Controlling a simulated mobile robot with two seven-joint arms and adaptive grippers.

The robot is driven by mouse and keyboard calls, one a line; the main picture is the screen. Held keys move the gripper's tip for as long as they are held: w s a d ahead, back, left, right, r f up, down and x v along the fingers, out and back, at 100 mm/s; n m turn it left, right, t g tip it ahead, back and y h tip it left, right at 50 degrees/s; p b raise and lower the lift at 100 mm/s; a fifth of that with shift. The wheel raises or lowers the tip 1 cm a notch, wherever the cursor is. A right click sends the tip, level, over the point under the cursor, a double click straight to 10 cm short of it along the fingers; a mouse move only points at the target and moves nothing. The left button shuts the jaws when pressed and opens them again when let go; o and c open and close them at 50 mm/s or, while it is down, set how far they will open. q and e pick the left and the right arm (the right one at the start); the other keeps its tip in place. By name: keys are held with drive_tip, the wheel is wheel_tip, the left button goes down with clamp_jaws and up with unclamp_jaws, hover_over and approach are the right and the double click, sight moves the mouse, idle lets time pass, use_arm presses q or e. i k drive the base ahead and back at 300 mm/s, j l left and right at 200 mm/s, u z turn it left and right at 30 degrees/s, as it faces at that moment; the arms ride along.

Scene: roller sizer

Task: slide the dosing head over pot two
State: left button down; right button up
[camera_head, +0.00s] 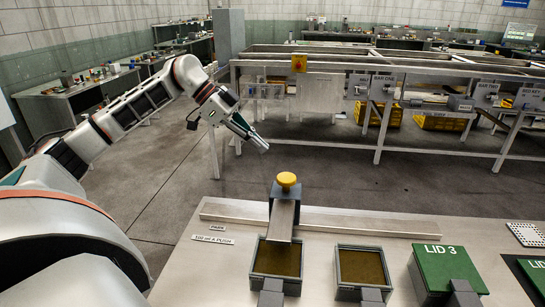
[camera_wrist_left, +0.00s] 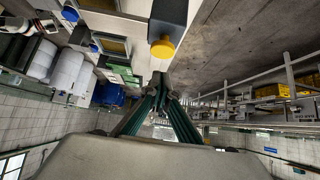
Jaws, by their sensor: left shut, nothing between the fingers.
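The dosing head (camera_head: 284,208) is a grey block with a yellow knob (camera_head: 287,180) on top. It sits at the rail (camera_head: 350,222), and its sloping plate reaches over the back edge of the left open pot (camera_head: 254,262). The second open pot (camera_head: 341,266) stands to its right, with brownish contents and nothing above it. My left gripper (camera_head: 264,147) is shut and empty, up and left of the knob, apart from it. In the left wrist view the closed fingertips (camera_wrist_left: 162,80) show below the yellow knob (camera_wrist_left: 162,48).
A green lid marked LID 3 (camera_head: 440,258) covers the third pot, with another green lid (camera_head: 537,275) at the right edge. Small label plates (camera_head: 213,239) lie left of the pots. A metal frame (camera_head: 380,130) with yellow crates stands behind, across open floor.

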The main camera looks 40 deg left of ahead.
sight(284, 207)
drive_tip(key=k, duration=1.5)
